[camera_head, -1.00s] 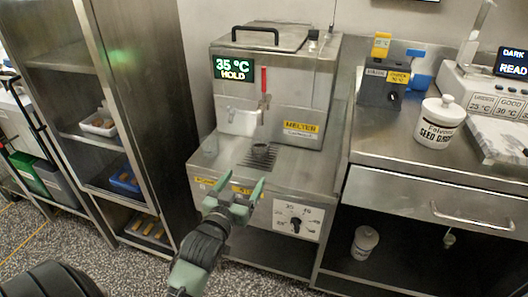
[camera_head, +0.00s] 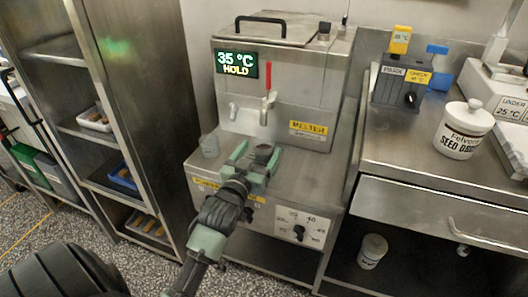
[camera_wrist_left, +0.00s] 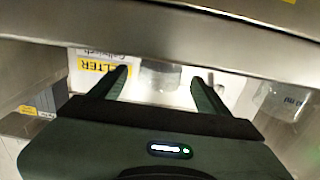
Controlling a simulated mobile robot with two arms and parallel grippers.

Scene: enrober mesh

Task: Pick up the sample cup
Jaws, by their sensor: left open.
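My left gripper (camera_head: 256,158) is open at this cup, one finger on each side. In the left wrist view a clear-looking cup (camera_wrist_left: 160,76) shows between the spread fingers (camera_wrist_left: 160,88), its lower part cut off by the gripper body. I cannot tell whether the fingers touch it. A second, translucent cup (camera_head: 209,146) stands on the shelf to the left; a cup with blue marks (camera_wrist_left: 283,100) shows at the right of the wrist view. My right gripper is not in view.
The steel melter (camera_head: 280,85) has a red-handled tap (camera_head: 267,100) above the cup and a display reading 35 °C HOLD. A steel counter (camera_head: 400,150) at right holds a white lidded jar (camera_head: 463,130) and a dark box (camera_head: 400,85). An open rack (camera_head: 75,130) stands left.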

